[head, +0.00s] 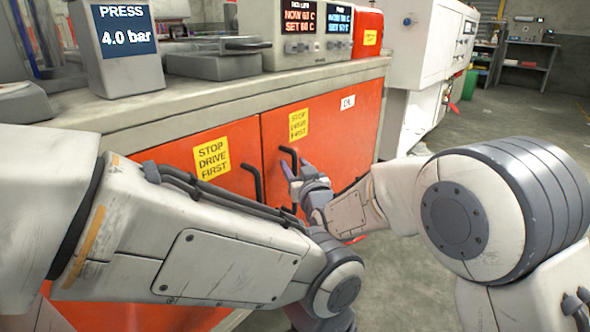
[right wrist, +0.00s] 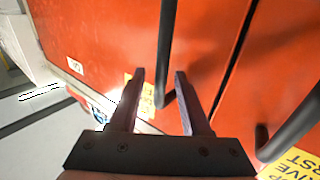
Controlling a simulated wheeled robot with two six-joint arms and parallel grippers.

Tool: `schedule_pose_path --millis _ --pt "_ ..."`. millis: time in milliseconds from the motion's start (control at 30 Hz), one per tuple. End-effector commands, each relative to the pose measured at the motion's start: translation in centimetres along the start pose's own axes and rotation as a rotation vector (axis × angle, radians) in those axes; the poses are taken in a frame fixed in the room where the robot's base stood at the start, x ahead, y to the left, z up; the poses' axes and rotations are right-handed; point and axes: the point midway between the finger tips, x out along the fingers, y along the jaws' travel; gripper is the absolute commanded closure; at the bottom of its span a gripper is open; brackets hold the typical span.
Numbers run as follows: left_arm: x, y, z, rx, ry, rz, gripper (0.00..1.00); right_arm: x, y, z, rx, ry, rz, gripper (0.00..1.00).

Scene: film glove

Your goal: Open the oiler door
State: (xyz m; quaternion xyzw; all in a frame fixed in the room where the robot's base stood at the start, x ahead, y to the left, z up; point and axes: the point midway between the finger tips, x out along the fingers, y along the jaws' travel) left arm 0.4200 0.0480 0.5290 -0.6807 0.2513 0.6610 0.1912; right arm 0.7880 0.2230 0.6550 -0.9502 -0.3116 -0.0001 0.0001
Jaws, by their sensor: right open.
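The right red cabinet door (head: 335,125) carries a small white label (head: 348,102), apparently reading OIL, and looks shut. Its black bar handle (head: 289,152) stands near the left edge and also shows in the right wrist view (right wrist: 167,45). My right gripper (head: 295,170) is open at this handle. In the right wrist view its two fingers (right wrist: 159,78) appear on either side of the bar, with gaps; I cannot tell how deep the bar sits between them. My left arm crosses the front of the head view; its gripper is out of sight.
The left red door (head: 165,155) has its own handle (head: 251,182) close by and a yellow sticker (head: 212,158). The grey counter (head: 130,118) above holds a pressure display (head: 122,40) and a control unit (head: 310,30). A white machine (head: 425,45) stands to the right; the floor (head: 510,115) beyond is open.

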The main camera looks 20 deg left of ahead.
Motion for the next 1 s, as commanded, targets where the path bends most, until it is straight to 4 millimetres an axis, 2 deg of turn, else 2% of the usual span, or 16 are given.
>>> schedule_pose_path --millis 267,300,400,1000 --pt "0.02 0.00 0.00 0.000 0.000 0.000 0.50 0.12 0.02 -0.01 0.000 0.000 0.000 0.53" --pt "0.02 0.00 0.00 0.000 0.000 0.000 0.50 0.12 0.02 0.00 0.000 0.000 0.000 0.68" --pt "0.02 0.00 0.00 0.000 0.000 0.000 0.50 0.11 0.02 0.00 0.000 0.000 0.000 1.00" --pt "0.02 0.00 0.00 0.000 0.000 0.000 0.50 0.10 0.05 -0.01 0.000 0.000 0.001 1.00"
